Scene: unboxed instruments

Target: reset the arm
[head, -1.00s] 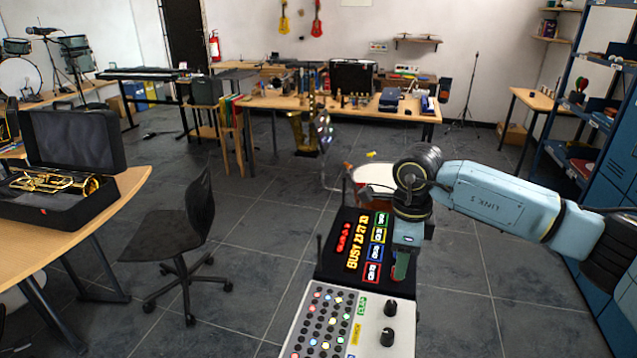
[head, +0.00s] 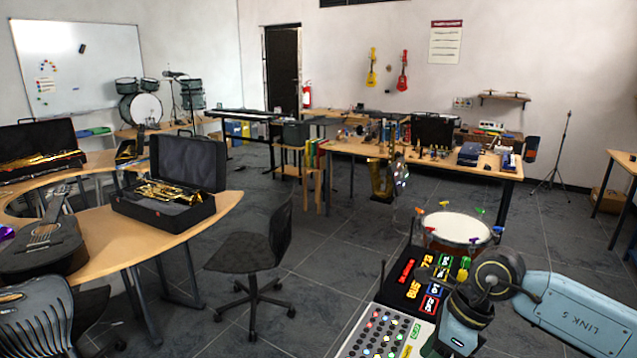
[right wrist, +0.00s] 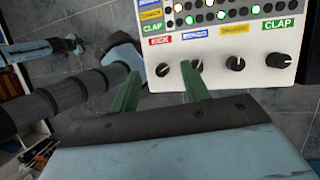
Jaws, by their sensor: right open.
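My right arm comes in from the right in the head view. The panel's knob row (right wrist: 200,68) lies beyond the fingertips. I cannot tell how high the gripper is above it.
A drum (head: 458,230) stands behind the drum machine. A black chair (head: 250,252) and a curved table (head: 100,240) with a trumpet case (head: 165,210) and a guitar (head: 45,245) are to the left. The floor between chair and drum machine is clear.

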